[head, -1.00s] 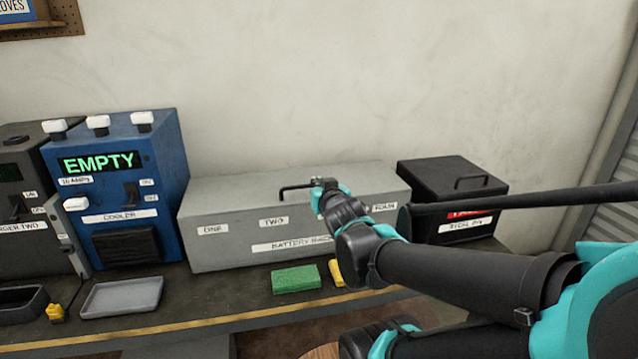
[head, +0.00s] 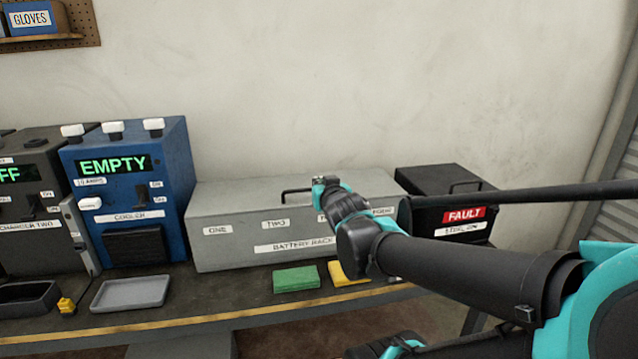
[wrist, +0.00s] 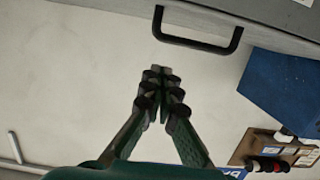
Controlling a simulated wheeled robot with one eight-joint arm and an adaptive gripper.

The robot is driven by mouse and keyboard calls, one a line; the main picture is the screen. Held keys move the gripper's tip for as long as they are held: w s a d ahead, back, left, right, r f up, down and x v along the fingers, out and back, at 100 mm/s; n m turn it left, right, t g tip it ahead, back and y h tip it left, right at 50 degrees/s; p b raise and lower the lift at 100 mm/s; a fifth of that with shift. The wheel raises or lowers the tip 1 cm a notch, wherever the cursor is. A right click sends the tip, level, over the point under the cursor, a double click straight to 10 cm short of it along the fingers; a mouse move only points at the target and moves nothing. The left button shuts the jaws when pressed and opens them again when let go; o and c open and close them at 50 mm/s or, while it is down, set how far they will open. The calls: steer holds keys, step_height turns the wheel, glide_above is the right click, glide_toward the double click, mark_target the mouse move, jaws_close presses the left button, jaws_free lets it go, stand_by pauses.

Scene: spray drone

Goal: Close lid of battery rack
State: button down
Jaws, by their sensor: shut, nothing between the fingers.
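The grey battery rack (head: 235,252) stands on the bench with its lid (head: 240,193) down flat on top. Its labels read ONE, TWO and BATTERY RACK; the right part is hidden by my arm. The black lid handle (head: 296,191) shows in the head view, and a black handle (wrist: 197,45) on a grey surface shows at the top of the wrist view. My gripper (wrist: 159,70) is shut and empty, with its tips apart from the handle. In the head view my gripper (head: 325,181) is over the lid, just right of the handle.
A blue cooler reading EMPTY (head: 113,166) stands left of the rack. A black FAULT bin (head: 440,180) stands right. A grey tray (head: 130,293), green sponge (head: 296,279) and yellow sponge (head: 345,274) lie in front.

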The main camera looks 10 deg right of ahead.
steer(key=s+d+f+g, duration=0.1)
steer(key=s+f+g, duration=0.2)
steer(key=f, duration=0.4)
steer(key=s+d+f+g, duration=0.1)
steer(key=s+f+g, duration=0.2)
steer(key=s+f, duration=0.2)
steer(key=s+d+f+g+h, duration=0.1)
steer(key=s+d+f+g, duration=0.1)
steer(key=s+f, duration=0.3)
step_height(320, 180, down, 5)
steer(key=shift+s+r+m+g, duration=0.1)
steer(key=shift+m+g, duration=0.3)
steer(key=shift+g, duration=0.1)
steer(key=s+f+g, duration=0.1)
steer(key=s+a+f, duration=0.1)
steer(key=s, duration=0.1)
steer(key=s+a+f+g, duration=0.1)
steer(key=shift+s+f+n+g+y, duration=0.15)
steer(key=shift+f+n+g+y, duration=0.15)
steer(key=shift+n+y, duration=0.1)
